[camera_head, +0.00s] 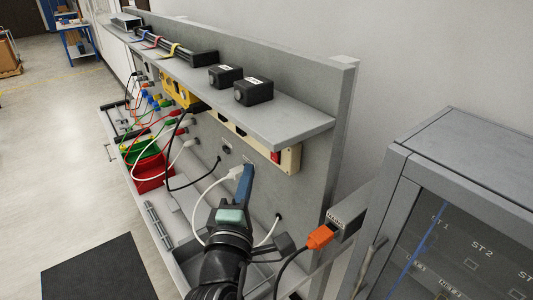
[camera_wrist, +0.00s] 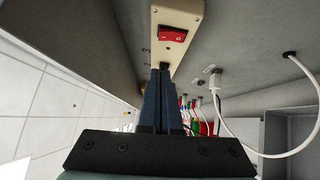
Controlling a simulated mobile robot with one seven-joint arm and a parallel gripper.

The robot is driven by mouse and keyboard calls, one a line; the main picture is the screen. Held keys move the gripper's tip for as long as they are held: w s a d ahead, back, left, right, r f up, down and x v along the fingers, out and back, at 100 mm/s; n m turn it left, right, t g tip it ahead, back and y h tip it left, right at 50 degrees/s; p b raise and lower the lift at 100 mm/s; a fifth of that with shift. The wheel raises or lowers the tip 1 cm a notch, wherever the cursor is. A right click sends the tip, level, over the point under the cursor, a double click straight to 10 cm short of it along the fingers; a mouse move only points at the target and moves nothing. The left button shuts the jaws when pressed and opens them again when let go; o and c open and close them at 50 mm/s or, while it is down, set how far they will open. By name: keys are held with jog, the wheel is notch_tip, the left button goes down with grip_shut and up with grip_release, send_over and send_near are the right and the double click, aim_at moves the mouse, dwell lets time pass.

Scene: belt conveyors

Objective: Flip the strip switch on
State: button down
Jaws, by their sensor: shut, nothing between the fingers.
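The beige power strip (camera_head: 290,160) is mounted on the grey back panel under the shelf. Its red rocker switch (camera_head: 275,157) sits near the strip's right end in the head view. In the wrist view the strip (camera_wrist: 181,14) and red switch (camera_wrist: 173,35) are just beyond my fingertips, with pale marks on the rocker. I cannot tell which side is pressed. My gripper (camera_head: 247,168) is shut and empty, its dark blue fingers pointing up toward the panel, below and left of the switch. In the wrist view the fingertips (camera_wrist: 161,70) appear just short of the switch, apart from it.
A shelf (camera_head: 285,128) overhangs the strip and carries two black boxes (camera_head: 253,91). A white plug and cable (camera_head: 233,174) hang close beside my gripper. Red and green bins (camera_head: 150,177) stand to the left. An orange connector (camera_head: 319,237) is at the right.

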jog(key=shift+w+d+r+p, duration=0.2)
jog(key=shift+w+d+p, duration=0.45)
jog(key=shift+w+d, duration=0.4)
jog(key=shift+w+d+r+p, duration=0.15)
jog(key=shift+w+d+p, duration=0.55)
jog(key=shift+w, duration=0.55)
jog(key=shift+w+d+r+p, duration=0.15)
jog(key=shift+d+p, duration=0.1)
jog(key=shift+p, duration=0.55)
jog(key=shift+a, duration=0.1)
